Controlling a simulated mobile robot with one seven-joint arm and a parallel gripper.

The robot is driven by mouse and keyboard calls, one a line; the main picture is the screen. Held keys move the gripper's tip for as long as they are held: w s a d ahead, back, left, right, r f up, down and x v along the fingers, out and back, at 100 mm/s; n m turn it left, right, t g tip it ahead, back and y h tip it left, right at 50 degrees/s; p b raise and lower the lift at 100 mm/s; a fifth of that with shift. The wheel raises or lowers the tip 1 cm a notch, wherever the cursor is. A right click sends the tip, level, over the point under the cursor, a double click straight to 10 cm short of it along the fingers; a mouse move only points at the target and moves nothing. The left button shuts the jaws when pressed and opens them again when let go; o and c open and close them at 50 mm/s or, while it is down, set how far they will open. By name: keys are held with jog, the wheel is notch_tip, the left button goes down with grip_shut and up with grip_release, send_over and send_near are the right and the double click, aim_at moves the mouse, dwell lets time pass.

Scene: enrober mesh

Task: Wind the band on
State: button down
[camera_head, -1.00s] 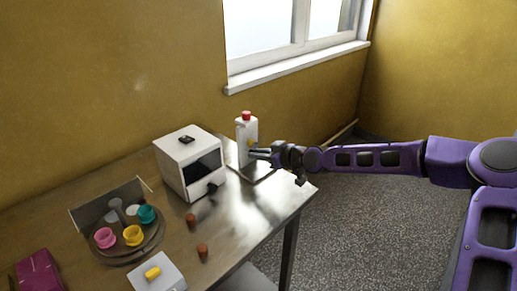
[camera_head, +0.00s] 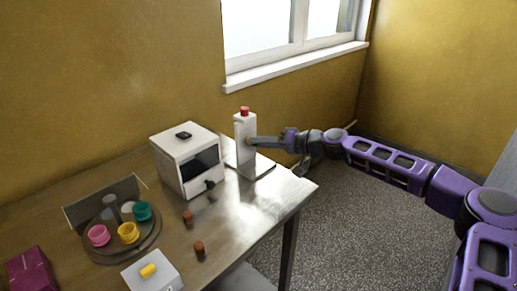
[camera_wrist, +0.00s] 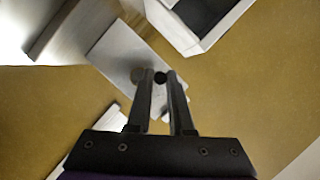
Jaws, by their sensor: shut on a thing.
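A slim white upright post (camera_head: 240,128) with a red button (camera_head: 245,110) on top stands on a dark base plate at the table's right end. My gripper (camera_head: 252,142) reaches it from the right, with its fingertips at the post's face. In the wrist view my gripper (camera_wrist: 160,80) has its fingers close together around a small dark knob (camera_wrist: 160,77). A pale panel (camera_wrist: 112,55), which seems to be the post, lies behind the fingertips. The knob's link to the post is hidden. I cannot make out a band.
A white box with a dark window (camera_head: 200,163) stands just left of the post. A round tray (camera_head: 115,254) with pink, yellow and teal cups, two brown pieces and a white box with a yellow switch (camera_head: 149,270) lie farther left. Floor right of the table is clear.

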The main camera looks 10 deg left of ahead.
jog(key=shift+w+d+r+m+g+y+b, duration=0.15)
jog(key=shift+m+y+b, duration=0.15)
jog(key=shift+m, duration=0.3)
jog(key=shift+w+d+m+g+y+b, duration=0.1)
jog(key=shift+w+m+g+y+b, duration=0.1)
jog(key=shift+m+y, duration=0.3)
jog(key=shift+m, duration=0.3)
jog(key=c, duration=0.8)
grip_release()
jog(key=shift+a, duration=0.1)
jog(key=v, duration=1.7)
jog(key=shift+d+r, duration=0.2)
jog(key=shift+s, duration=0.1)
